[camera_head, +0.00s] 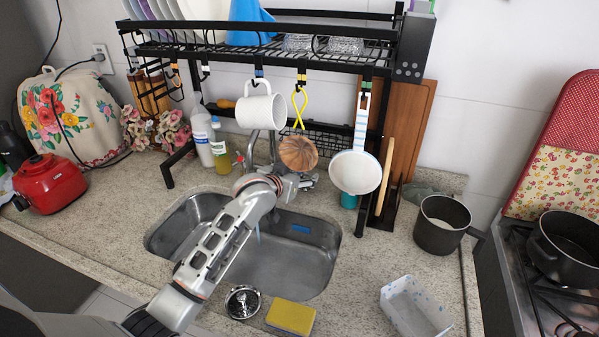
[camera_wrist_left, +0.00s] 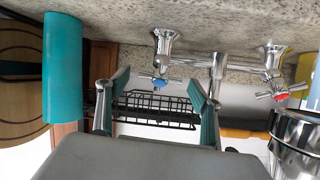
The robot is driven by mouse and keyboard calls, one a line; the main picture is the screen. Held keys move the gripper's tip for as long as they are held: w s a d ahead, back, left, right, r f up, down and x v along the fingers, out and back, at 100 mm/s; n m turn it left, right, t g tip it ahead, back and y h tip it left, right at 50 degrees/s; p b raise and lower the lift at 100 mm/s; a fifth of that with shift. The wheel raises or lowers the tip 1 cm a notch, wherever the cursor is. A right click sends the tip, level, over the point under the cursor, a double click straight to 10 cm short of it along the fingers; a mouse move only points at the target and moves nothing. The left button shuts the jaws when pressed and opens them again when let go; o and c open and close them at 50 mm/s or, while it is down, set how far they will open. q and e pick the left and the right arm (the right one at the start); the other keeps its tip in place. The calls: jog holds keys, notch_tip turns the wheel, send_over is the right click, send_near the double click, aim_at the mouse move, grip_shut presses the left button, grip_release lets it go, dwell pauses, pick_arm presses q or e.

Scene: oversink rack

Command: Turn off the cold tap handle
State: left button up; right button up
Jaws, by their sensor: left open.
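The cold tap handle (camera_wrist_left: 160,83), with a blue cap, shows in the left wrist view, where the picture is upside down. It lies between my fingertips in that picture; I see no clear contact. The chrome faucet (camera_wrist_left: 218,70) is beside it, and the red-capped hot handle (camera_wrist_left: 281,95) is further right. My left gripper (camera_wrist_left: 157,97) is open and empty. In the head view my left arm reaches over the sink (camera_head: 300,262) and the gripper (camera_head: 303,183) is at the sink's back edge. The arm and hanging items hide the handle there.
A black rack (camera_head: 270,57) spans the sink. A white mug (camera_head: 261,110), a brown round item (camera_head: 298,153) and a white pan (camera_head: 355,171) hang close to my gripper. A teal cylinder (camera_wrist_left: 62,68) stands beside the tap. A yellow sponge (camera_head: 291,316) lies in front.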

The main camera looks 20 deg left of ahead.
pick_arm(q)
jog(key=shift+x, duration=0.95)
jog(key=c, duration=1.1)
jog(key=shift+a+m+h, duration=0.15)
jog(key=shift+m+h, duration=0.15)
jog(key=shift+m, duration=0.3)
jog(key=shift+m+g+h, duration=0.4)
jog(key=shift+m+h, duration=0.1)
jog(key=shift+m, duration=0.6)
jog(key=o, duration=1.1)
jog(key=v, duration=0.7)
jog(key=shift+s, duration=0.25)
